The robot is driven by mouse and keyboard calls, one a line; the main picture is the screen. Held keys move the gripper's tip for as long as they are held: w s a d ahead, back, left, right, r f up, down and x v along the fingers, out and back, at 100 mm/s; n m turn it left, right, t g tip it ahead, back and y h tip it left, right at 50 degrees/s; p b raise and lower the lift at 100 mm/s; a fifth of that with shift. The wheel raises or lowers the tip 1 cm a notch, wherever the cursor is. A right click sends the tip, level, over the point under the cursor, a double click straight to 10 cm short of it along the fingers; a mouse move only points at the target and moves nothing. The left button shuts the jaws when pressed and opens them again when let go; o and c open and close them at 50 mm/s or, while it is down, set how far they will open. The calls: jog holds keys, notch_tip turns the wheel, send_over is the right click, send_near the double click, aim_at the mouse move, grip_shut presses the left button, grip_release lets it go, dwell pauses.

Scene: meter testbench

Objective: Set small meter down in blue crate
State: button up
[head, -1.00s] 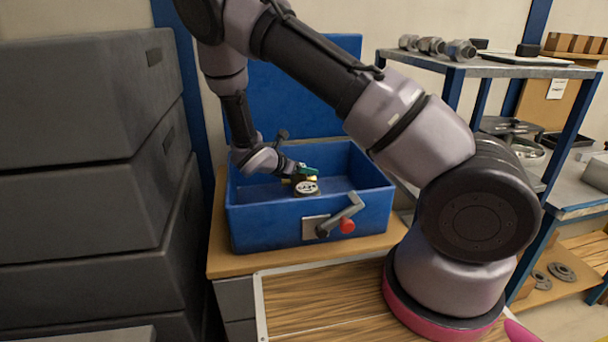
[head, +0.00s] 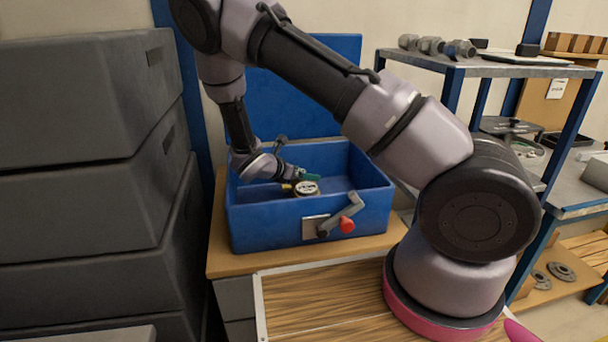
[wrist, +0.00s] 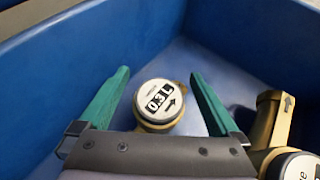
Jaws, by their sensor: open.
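The small meter (wrist: 159,103), brass with a round white face reading 0.3 L, stands on the floor of the blue crate (wrist: 105,55) in the wrist view. My gripper (wrist: 158,82) is open, with one green finger on each side of the small meter and visible gaps between. In the head view my gripper (head: 308,175) is low inside the blue crate (head: 270,221). A pale-faced meter (head: 306,188) shows beside the fingers there; I cannot tell for certain which meter it is.
Another brass meter (wrist: 272,118) is close to the right finger in the wrist view, partly cut off by the frame. The crate walls surround the gripper. Dark stacked boxes (head: 85,190) stand at left and a shelf (head: 480,68) at right.

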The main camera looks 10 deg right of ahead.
jog(key=v, duration=1.2)
jog(key=s+d+r+m+g+y, duration=0.3)
jog(key=s+d+r+m, duration=0.1)
jog(key=d+r+m, duration=0.3)
jog(key=s+d+r+m+g+y, duration=0.3)
jog(key=d+r+m, duration=0.2)
jog(key=r+m, duration=0.35)
jog(key=s+d+r+m+t+y, duration=0.2)
jog(key=s+r+m+t+y, duration=0.1)
jog(key=s+r+m, duration=0.4)
jog(key=s+d+r+m+t+y, duration=0.1)
jog(key=s+r+m+t+y, duration=0.2)
jog(key=s+r+m, duration=0.3)
notch_tip(320, 180, up, 4)
jog(key=shift+s+d+f+m, duration=0.1)
jog(key=shift+s+d+m, duration=0.25)
jog(key=shift+s, duration=0.6)
